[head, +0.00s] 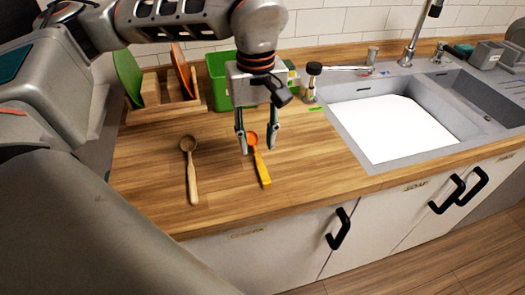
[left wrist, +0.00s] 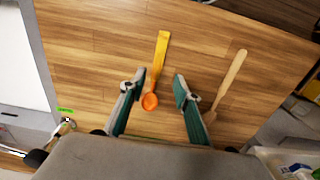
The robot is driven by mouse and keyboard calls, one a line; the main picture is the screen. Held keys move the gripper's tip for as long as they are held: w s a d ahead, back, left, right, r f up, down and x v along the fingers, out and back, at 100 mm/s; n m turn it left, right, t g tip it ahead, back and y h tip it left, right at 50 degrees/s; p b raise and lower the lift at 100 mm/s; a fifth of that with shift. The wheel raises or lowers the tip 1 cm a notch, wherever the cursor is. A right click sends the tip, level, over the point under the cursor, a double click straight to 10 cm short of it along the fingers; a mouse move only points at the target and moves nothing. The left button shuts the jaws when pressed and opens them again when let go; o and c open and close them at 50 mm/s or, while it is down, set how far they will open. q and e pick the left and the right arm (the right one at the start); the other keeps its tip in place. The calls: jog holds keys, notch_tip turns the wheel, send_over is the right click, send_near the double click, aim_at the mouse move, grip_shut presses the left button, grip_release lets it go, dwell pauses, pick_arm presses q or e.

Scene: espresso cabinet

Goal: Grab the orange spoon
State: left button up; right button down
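The orange spoon (head: 259,160) lies on the wooden counter, with an orange bowl and a yellow handle that points toward the front edge. It also shows in the left wrist view (left wrist: 161,58), with its bowl near my fingertips. My left gripper (head: 257,147) is open and empty, pointing down over the bowl end of the spoon. In the left wrist view the spoon bowl appears between the two fingers (left wrist: 159,81), nearer the left one. I cannot tell the exact height of the fingertips above the counter. My right gripper is not in view.
A wooden spoon (head: 191,172) lies to the left on the counter. Behind are a wooden rack (head: 172,106) with plates and a green container (head: 216,82). A grey sink (head: 349,146) is at the right. The counter's front is clear.

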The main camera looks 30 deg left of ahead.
aim_at(260, 162)
pick_arm(q)
jog(key=shift+s+f, duration=0.15)
jog(key=shift+f, duration=0.75)
jog(key=f, duration=0.4)
jog(key=shift+w+d+f, duration=0.15)
jog(key=shift+w+f, duration=0.05)
jog(key=shift+w, duration=0.1)
grip_shut()
